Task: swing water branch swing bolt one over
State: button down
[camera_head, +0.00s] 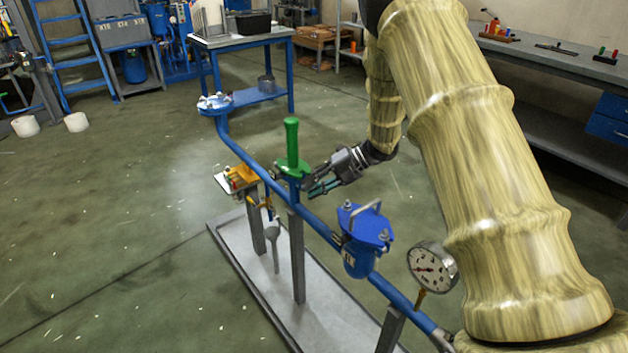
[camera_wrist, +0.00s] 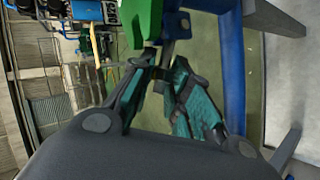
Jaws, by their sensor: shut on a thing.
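The blue pipe (camera_head: 318,226) of the water branch runs diagonally across the head view. A green part with an upright green handle (camera_head: 292,146) stands on it. My gripper (camera_head: 312,188) is just right of this green part, low beside its base. In the wrist view, the teal fingers (camera_wrist: 163,80) close around a small dark metal piece (camera_wrist: 160,60) just below the green body (camera_wrist: 142,22). It looks like a swing bolt, but the fingers hide most of it. I cannot tell its angle.
A blue lidded strainer (camera_head: 362,240) and a round gauge (camera_head: 433,267) stand on the pipe at the near right. A white flanged end (camera_head: 215,104) is at the far left. Posts hold the pipe above a grey tray (camera_head: 327,318). Open floor lies left.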

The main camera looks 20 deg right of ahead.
jog(key=shift+w+r+p, duration=0.15)
jog(key=shift+p, duration=0.25)
jog(key=c, duration=1.6)
grip_release()
jog(key=shift+o, duration=0.2)
jog(key=w+v, duration=0.1)
jog(key=v, duration=0.7)
jog(key=shift+s, duration=0.4)
